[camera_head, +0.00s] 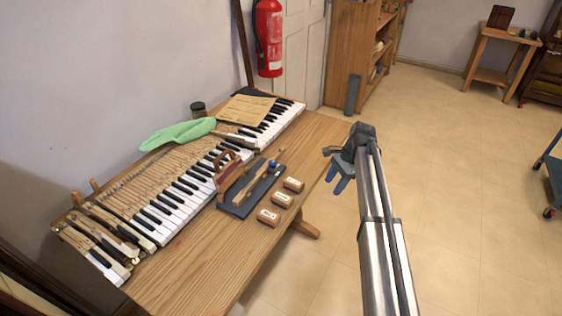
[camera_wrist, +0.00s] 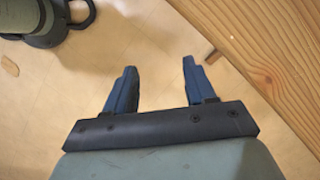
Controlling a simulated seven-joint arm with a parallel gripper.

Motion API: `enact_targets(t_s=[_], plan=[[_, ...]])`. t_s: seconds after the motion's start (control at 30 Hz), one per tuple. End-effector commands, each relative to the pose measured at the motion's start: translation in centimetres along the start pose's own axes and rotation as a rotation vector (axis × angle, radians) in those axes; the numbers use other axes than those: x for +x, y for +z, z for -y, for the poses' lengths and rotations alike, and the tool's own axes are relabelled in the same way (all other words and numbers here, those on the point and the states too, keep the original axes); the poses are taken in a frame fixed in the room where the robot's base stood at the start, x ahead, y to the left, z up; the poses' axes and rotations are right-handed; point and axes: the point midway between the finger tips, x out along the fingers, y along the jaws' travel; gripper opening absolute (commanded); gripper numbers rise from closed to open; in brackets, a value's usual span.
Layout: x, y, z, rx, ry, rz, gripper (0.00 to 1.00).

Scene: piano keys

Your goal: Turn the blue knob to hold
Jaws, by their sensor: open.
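The small blue knob (camera_head: 272,164) is in the head view on a dark tray (camera_head: 238,207), towards its far right end. A pale wooden stick lies beside it on the tray. The knob is too small to tell how it is turned, and any "hold" mark cannot be read. My gripper (camera_head: 339,178) is to the right of the table's edge, apart from the knob and above the floor. Its blue fingers are apart and empty in the wrist view (camera_wrist: 157,85). The knob does not show in the wrist view.
The wooden table (camera_head: 200,262) holds a piano keyboard (camera_head: 180,207), a green cloth (camera_head: 178,134), a paper sheet (camera_head: 245,109) and a dark jar (camera_head: 198,109). Three small wooden blocks (camera_head: 282,199) lie right of the tray. A reddish-brown handled piece (camera_head: 227,172) stands at the tray's left.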

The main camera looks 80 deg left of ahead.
Motion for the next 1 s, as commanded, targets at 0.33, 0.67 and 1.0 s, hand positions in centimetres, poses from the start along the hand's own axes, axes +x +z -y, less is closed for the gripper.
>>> enact_targets(t_s=[0.33, 0.67, 1.0], plan=[[-8.6, 14.5, 11.1, -0.156, -0.067, -0.014, 0.55], [-11.7, 16.7, 13.5, 0.096, -0.050, 0.052, 0.55], [-10.4, 16.8, 13.3, 0.187, -0.040, 0.056, 0.55]])
